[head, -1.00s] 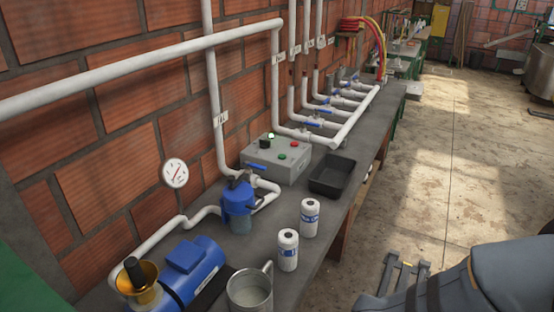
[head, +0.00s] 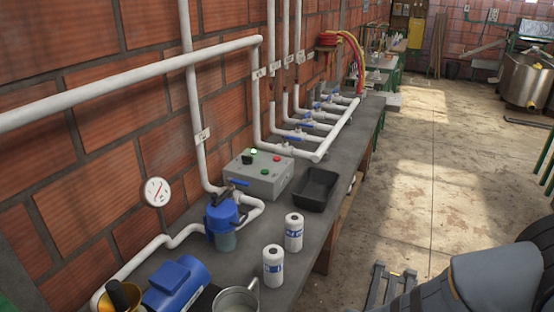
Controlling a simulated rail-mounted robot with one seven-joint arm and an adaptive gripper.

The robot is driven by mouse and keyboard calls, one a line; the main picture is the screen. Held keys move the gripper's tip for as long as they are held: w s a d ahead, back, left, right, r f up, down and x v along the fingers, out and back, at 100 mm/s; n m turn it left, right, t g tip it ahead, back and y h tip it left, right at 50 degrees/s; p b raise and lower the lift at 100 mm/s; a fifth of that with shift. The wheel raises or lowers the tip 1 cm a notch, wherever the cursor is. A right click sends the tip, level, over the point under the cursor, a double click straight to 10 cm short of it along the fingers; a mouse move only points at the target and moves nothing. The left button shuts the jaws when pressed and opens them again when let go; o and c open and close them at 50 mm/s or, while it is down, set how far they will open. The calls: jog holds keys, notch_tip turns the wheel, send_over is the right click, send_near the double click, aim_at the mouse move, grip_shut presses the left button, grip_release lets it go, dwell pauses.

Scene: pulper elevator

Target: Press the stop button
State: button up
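A grey control box (head: 258,187) sits on the dark bench against the brick wall, left of the picture's middle. On its top face are a red button (head: 277,158), a green button (head: 265,172), a black knob (head: 247,159) and a lit green lamp (head: 254,151). The red button is at the box's far right side, unobstructed; any lettering is too small to read. Dark grey parts of my arm show at the lower right, well away from the box. My gripper is not in view.
A black tray (head: 316,188) stands right of the box. A blue filter (head: 223,222), two white bottles (head: 293,232), a metal mug (head: 236,300) and a blue pump (head: 176,285) stand nearer. White pipes (head: 198,90) run along the wall. The floor at right has open room.

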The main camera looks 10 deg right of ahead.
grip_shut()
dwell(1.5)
